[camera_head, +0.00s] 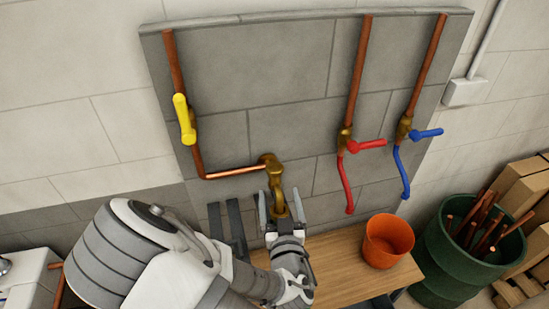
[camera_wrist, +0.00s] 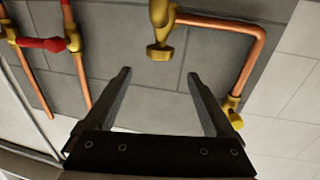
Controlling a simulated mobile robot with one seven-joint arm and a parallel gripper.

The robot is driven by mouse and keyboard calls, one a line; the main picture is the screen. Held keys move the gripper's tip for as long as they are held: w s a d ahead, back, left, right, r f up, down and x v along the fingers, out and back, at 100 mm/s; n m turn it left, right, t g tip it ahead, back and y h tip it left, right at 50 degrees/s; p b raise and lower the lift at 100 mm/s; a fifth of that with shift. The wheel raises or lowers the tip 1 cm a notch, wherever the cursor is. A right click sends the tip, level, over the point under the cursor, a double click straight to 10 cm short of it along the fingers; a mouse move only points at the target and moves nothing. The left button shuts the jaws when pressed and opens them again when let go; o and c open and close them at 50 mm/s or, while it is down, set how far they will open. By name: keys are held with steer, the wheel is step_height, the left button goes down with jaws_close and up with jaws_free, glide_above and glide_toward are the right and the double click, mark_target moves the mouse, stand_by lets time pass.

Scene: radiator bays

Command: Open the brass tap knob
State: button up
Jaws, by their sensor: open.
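The brass tap (camera_head: 272,168) sits on the grey wall panel at the end of a copper pipe. Its lower end, which looks like the brass knob (camera_head: 281,211), shows between the finger pads of my gripper (camera_head: 280,203) in the head view. In the wrist view the brass knob (camera_wrist: 159,52) hangs below the tap body (camera_wrist: 160,14), just beyond and centred between the fingertips of my gripper (camera_wrist: 159,73). My gripper is open and holds nothing. Contact with the knob is not visible.
A yellow-handled valve (camera_head: 185,120) is on the left pipe. Red (camera_head: 365,145) and blue (camera_head: 425,133) lever valves are right of the tap. An orange bucket (camera_head: 387,240) stands on the wooden bench (camera_head: 335,266). A green drum (camera_head: 452,255) holds copper pipes at right.

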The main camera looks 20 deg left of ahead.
mark_target(274, 162)
steer(key=w+a+b, duration=0.1)
steer(key=b, duration=0.5)
steer(key=shift+a, duration=0.3)
steer(key=shift+w+b, duration=0.15)
steer(key=shift+b, duration=0.25)
steer(key=b, duration=0.2)
steer(key=shift+w+f+b, duration=0.1)
steer(key=shift+w+b, duration=0.15)
steer(key=shift+b, duration=0.15)
steer(key=shift+b, duration=0.45)
steer(key=b, duration=0.2)
steer(key=shift+w+d+f+b, duration=0.2)
steer(key=shift+d+f+b, duration=0.05)
steer(key=shift+b, duration=0.15)
steer(key=x, duration=0.5)
steer(key=p+x, duration=0.1)
steer(key=x, duration=0.5)
steer(key=shift+w+r, duration=0.25)
steer(key=shift+w, duration=0.1)
